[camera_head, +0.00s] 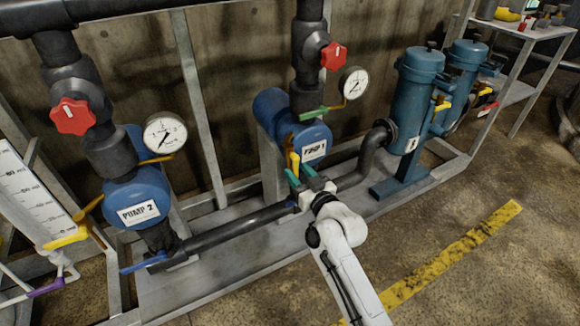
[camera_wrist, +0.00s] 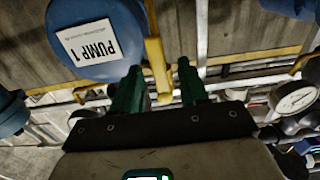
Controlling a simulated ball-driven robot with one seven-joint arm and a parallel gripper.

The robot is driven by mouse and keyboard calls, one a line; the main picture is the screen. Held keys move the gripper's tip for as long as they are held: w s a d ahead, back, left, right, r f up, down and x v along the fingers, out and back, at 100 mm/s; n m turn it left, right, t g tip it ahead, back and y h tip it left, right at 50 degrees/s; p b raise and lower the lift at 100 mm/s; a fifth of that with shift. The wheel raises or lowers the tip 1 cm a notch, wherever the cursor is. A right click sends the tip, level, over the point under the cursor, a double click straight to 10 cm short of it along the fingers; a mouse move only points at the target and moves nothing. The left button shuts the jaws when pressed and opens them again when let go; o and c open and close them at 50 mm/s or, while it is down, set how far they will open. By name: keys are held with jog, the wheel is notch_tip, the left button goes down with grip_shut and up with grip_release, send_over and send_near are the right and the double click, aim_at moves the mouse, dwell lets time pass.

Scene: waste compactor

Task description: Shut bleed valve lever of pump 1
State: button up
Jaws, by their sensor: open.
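Pump 1 (camera_head: 272,106) is a blue pump with a white label (camera_head: 314,151). The label reads upside down as PUMP 1 in the wrist view (camera_wrist: 86,42). A yellow lever (camera_head: 294,160) points downward at the pump's front. In the wrist view this lever (camera_wrist: 155,62) comes down between the green fingers of my gripper (camera_wrist: 158,78). My gripper (camera_head: 300,175) is open, just below and around the lever's lower end. I cannot tell whether a finger touches it. A green lever (camera_head: 313,112) sits higher on pump 1, below the gauge.
Pump 2 (camera_head: 136,190) stands at left with yellow levers. Red knobs (camera_head: 333,56) and round gauges (camera_head: 353,82) are above the pumps. A dark pipe (camera_head: 235,230) runs low between the pumps. Blue filter housings (camera_head: 416,98) stand at right. The floor in front is clear.

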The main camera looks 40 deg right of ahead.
aim_at(296, 170)
jog(key=shift+x, duration=2.15)
grip_shut()
